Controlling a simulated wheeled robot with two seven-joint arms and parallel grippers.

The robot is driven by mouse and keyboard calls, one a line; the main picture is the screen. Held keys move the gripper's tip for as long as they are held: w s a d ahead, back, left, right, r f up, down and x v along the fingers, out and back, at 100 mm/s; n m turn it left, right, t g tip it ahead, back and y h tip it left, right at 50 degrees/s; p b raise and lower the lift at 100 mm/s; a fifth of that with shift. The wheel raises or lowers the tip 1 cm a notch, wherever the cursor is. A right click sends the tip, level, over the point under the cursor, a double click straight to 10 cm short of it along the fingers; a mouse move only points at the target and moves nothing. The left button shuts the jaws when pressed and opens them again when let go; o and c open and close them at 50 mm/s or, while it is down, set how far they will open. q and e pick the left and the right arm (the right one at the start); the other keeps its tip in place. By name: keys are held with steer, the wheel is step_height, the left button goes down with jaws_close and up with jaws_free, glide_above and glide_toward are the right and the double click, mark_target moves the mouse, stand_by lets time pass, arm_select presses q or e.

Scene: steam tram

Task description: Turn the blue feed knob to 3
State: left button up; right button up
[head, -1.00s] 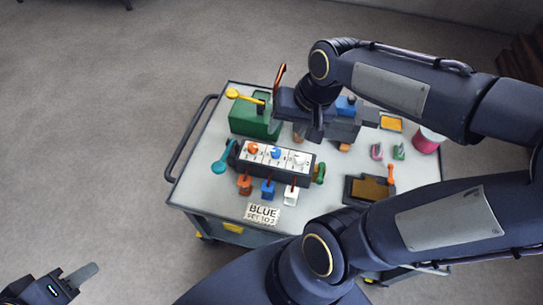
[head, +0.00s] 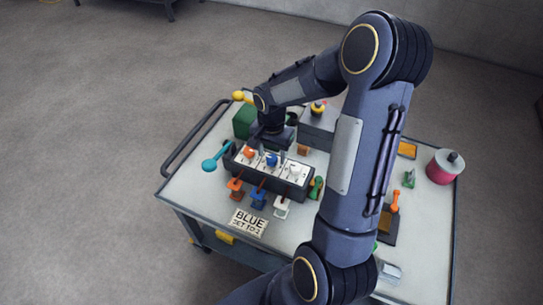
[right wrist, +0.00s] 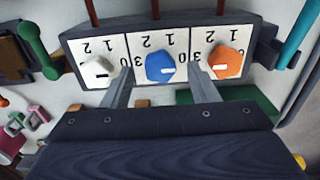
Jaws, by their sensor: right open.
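The blue feed knob (head: 271,159) is the middle of three knobs on a white-faced dark panel (head: 265,180). In the right wrist view the blue knob (right wrist: 159,67) lies between the two fingers of my right gripper (right wrist: 160,72), which is open with a gap visible on each side. A small white mark on the knob points to the right and slightly down in that upside-down view. Digits surround the knob, partly hidden by knob and fingers. My right gripper (head: 271,150) is above the panel in the head view. My left gripper is not in view.
An orange knob (right wrist: 222,62) and a white knob (right wrist: 97,72) flank the blue one closely. A teal lever (head: 210,164) and a green lever (head: 316,187) sit at the panel's ends. A card (head: 248,222) reads "BLUE".

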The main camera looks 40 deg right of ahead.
steer(key=shift+f, duration=0.6)
steer(key=shift+c, duration=0.2)
steer(key=c, duration=0.9)
steer(key=shift+c, duration=0.2)
